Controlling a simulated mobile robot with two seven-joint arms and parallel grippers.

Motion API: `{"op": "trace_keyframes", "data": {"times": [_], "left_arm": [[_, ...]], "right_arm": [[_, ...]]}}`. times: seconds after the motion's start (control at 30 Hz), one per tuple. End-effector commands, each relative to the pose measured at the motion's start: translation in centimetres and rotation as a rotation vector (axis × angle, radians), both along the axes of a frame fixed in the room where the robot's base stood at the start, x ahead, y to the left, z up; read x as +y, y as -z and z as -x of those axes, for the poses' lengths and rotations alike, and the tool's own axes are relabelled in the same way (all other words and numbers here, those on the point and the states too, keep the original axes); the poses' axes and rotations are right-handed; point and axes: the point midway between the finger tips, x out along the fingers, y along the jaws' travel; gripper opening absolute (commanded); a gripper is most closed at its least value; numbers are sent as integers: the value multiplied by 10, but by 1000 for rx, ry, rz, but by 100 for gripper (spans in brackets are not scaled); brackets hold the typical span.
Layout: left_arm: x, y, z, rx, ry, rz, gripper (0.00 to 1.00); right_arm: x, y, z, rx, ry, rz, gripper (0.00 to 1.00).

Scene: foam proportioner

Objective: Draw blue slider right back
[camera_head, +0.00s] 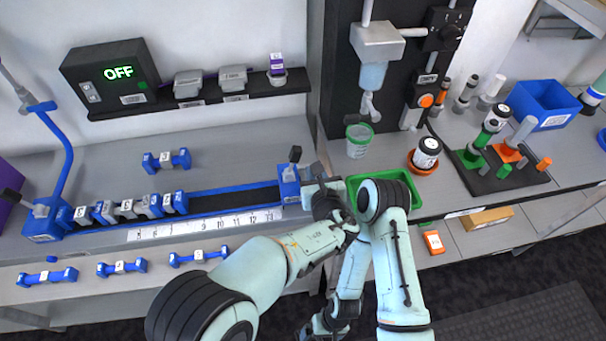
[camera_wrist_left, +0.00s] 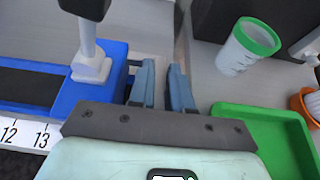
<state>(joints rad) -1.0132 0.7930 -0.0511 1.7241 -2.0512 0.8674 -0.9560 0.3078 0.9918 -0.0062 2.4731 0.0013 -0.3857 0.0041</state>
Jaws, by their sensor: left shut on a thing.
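The blue slider (camera_head: 289,183) is a block with an upright black-knobbed lever. It sits at the right end of the dark, blue-edged track (camera_head: 235,199), by the 13 on the white scale (camera_head: 205,225). My left gripper (camera_head: 312,181) is at the slider's right side. In the left wrist view the slider (camera_wrist_left: 92,88) lies just left of the fingers (camera_wrist_left: 165,84), which are close together. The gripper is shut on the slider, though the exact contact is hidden.
A green tray (camera_head: 414,188) lies close to the right of my left gripper, with a green-rimmed cup (camera_head: 358,141) behind it. Blue and grey weights (camera_head: 128,209) stand at the track's left end. More blue weights (camera_head: 122,267) lie in front. Grey bench behind the track is mostly clear.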

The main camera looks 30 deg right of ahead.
Motion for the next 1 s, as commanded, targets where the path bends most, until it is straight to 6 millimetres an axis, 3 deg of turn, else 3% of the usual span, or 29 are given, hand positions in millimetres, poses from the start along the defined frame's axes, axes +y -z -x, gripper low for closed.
{"op": "trace_keyframes", "data": {"times": [0.5,0.53,0.6,0.87,1.0], "left_arm": [[-8,-1,3,-1,6,3,0],[-8,-1,3,-1,7,3,22],[-8,-1,3,-1,6,3,39],[-6,-1,2,-1,1,1,39],[-6,-9,1,-2,0,1,39]], "right_arm": [[0,0,0,-1,-1,-1,100],[0,0,0,-1,-1,-1,100],[0,0,0,-1,-1,-1,100],[0,0,0,0,-1,0,100],[0,-2,-1,-2,0,-1,100]]}}
